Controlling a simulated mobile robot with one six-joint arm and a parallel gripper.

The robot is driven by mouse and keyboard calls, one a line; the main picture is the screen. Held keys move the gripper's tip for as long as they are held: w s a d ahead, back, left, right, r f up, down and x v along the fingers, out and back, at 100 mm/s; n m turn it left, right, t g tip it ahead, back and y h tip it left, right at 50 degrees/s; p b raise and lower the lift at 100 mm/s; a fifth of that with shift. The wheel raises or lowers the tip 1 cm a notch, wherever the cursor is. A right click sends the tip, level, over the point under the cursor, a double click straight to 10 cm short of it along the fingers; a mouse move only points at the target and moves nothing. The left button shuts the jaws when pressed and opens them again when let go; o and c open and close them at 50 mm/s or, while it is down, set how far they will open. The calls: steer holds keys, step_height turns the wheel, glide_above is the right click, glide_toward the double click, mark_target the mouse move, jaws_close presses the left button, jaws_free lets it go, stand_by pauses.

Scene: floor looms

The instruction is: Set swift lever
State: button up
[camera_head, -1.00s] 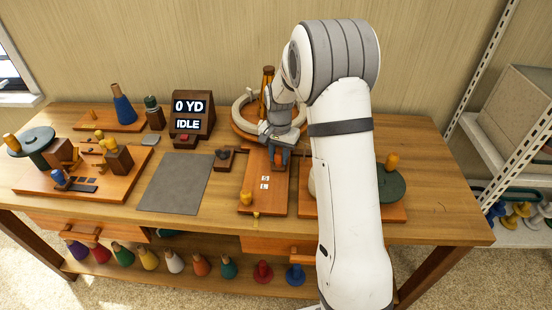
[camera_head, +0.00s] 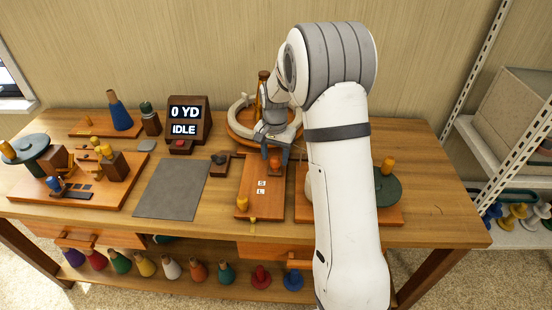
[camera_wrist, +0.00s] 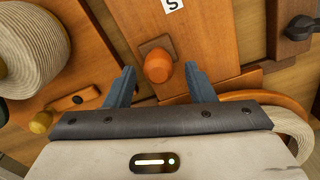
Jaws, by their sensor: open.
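The swift lever seems to be the orange rounded knob (camera_wrist: 158,67) on a small brown block, at the end of an orange-brown board (camera_head: 258,192) marked S and L. The knob (camera_head: 275,162) also shows in the head view at the board's far end. My gripper (camera_wrist: 159,72) is open, with its two blue-grey fingers on either side of the knob in the wrist view. I cannot tell whether either finger touches it. In the head view my gripper (camera_head: 274,155) is over the far end of the board. The S label (camera_wrist: 172,5) is at the wrist view's top edge.
A ring-shaped swift with a pale skein (camera_head: 240,107) stands behind the board. A display (camera_head: 186,118) reads 0 YD, IDLE. A dark mat (camera_head: 172,188) lies to the left. A yellow-knobbed device (camera_head: 387,187) with a green disc is at right, partly hidden by my arm.

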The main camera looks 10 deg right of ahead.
mark_target(275, 158)
step_height(275, 158, up, 6)
steer(key=shift+r, duration=0.1)
stand_by(0.5)
steer(key=s+a+r+n+t+p, duration=0.1)
steer(key=s+r+n, duration=0.1)
steer(key=s+r, duration=0.4)
steer(key=s+r+n+p, duration=0.1)
steer(key=s+r+n, duration=0.15)
steer(key=s, duration=0.55)
steer(key=s+r+n+t, duration=0.1)
steer(key=s+n, duration=0.1)
steer(key=s, duration=1.3)
steer(key=shift+s+a+r+n+t+p, duration=0.15)
steer(key=shift+a+r+n+t+p, duration=0.1)
steer(key=shift+a+n+t+p, duration=0.1)
stand_by(0.6)
